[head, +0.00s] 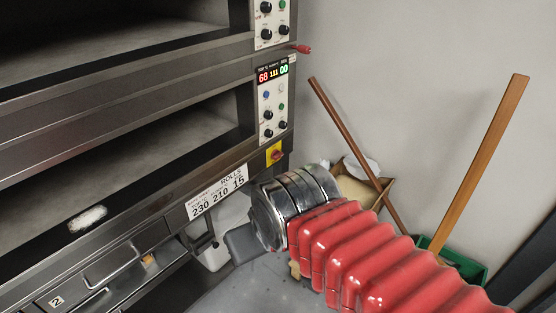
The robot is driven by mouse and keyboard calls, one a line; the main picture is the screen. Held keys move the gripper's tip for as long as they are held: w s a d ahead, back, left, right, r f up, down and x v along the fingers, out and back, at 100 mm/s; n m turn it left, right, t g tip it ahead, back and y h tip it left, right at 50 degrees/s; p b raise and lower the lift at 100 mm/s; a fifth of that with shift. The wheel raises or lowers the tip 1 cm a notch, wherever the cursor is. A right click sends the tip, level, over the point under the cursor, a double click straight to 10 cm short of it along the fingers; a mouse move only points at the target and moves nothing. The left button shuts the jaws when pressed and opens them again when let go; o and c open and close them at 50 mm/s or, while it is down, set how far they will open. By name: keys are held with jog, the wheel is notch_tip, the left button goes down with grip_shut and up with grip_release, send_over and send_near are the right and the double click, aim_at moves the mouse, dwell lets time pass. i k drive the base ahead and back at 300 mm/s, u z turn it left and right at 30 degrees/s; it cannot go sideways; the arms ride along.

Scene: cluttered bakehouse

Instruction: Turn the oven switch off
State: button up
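The oven switch is a red rotary knob (277,155) on a yellow plate, low on the right front edge of the lower oven deck (120,175) in the head view. Its exact setting is too small to tell. My arm, with red ribbed covering and chrome rings, reaches in from the lower right. Its chrome end appears just below the switch in the picture; a gap shows between them. I cannot make out gripper fingers.
Knobs and buttons (268,115) line the control panel above the switch. A red lever (301,49) sticks out from the upper deck. Wooden handles (480,165) lean on the wall, beside a cardboard box (362,186) and green crate (462,264). A rolls label (217,191) hangs left.

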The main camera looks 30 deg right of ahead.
aim_at(276, 155)
jog(key=z, duration=0.05)
jog(key=i, duration=1)
jog(key=u, duration=0.05)
